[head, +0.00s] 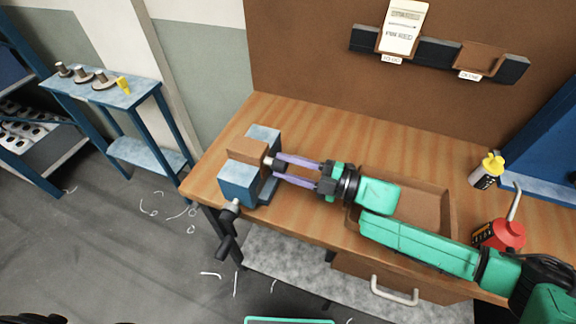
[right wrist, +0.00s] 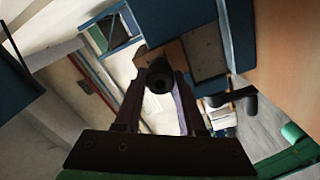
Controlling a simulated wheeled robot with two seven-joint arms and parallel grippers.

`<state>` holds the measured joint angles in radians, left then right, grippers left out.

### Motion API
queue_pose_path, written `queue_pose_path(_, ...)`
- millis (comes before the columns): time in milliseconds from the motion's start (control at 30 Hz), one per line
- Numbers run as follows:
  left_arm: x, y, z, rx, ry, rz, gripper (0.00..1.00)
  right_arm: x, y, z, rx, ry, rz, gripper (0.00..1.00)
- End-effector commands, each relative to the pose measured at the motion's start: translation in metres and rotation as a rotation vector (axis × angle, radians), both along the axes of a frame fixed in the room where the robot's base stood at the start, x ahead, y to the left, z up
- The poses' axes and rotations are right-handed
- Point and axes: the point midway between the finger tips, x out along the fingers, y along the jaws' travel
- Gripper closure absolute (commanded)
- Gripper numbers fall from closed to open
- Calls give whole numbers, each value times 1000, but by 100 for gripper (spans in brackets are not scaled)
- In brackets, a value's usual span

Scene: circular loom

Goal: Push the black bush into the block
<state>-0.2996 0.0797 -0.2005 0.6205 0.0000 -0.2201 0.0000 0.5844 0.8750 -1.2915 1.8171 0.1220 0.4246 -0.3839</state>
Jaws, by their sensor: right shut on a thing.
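A brown block (head: 247,150) is clamped between the blue jaws of a vise (head: 238,183) at the left end of the workbench. My right gripper (head: 274,168) reaches in from the right, its two purple fingers pointing at the block. It is shut on the black bush (right wrist: 160,77), which shows as a dark ring between the fingertips in the right wrist view. The brown block (right wrist: 172,52) is partly hidden behind the bush there. I cannot tell whether the bush touches the block or has entered it. My left gripper is not in view.
A shallow brown tray (head: 425,207) lies under my right arm. A red oil can (head: 500,235) and a yellow-capped bottle (head: 487,171) stand at the right. The vise handle (head: 228,232) hangs off the front edge. The bench behind the gripper is clear.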

Motion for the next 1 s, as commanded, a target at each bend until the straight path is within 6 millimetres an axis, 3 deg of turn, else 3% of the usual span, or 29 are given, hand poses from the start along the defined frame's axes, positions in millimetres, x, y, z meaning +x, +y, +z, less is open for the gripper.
queue_pose_path(467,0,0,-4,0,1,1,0,5,14,0,1,0,0,100)
queue_pose_path(500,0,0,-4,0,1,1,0,5,15,0,0,0,1,57)
queue_pose_path(600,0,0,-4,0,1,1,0,5,14,0,0,0,0,26)
queue_pose_path(1000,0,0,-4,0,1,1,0,5,14,0,-1,1,0,26)
